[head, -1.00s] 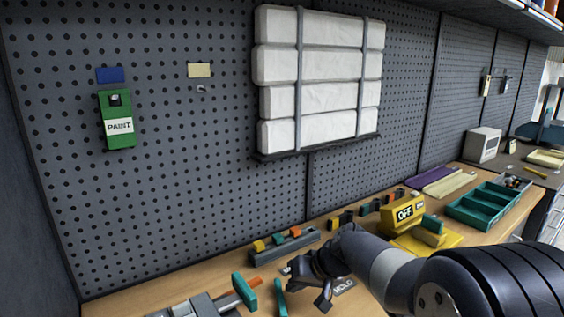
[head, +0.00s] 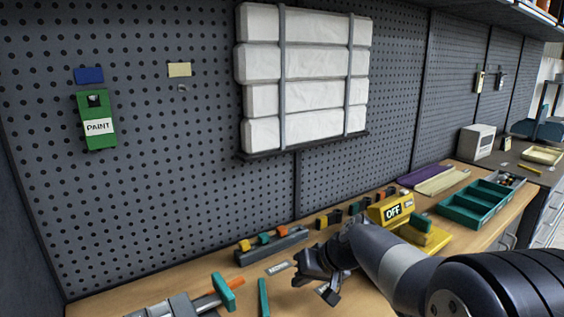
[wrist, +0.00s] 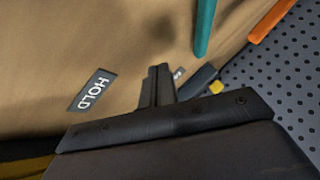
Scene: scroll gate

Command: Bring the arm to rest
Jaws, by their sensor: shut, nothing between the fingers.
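My arm reaches in from the lower right of the head view. My gripper (head: 318,283) hangs a little above the wooden bench, in front of the grey block with colored tabs (head: 272,246). In the wrist view my gripper (wrist: 158,84) has its fingers together with nothing between them.
A yellow OFF device (head: 391,208) and a teal tray (head: 476,204) stand to the right. A clamp with a teal handle (head: 224,292) is at the lower left. White bundles (head: 303,80) and a green PAINT tag (head: 97,121) hang on the pegboard (head: 180,210).

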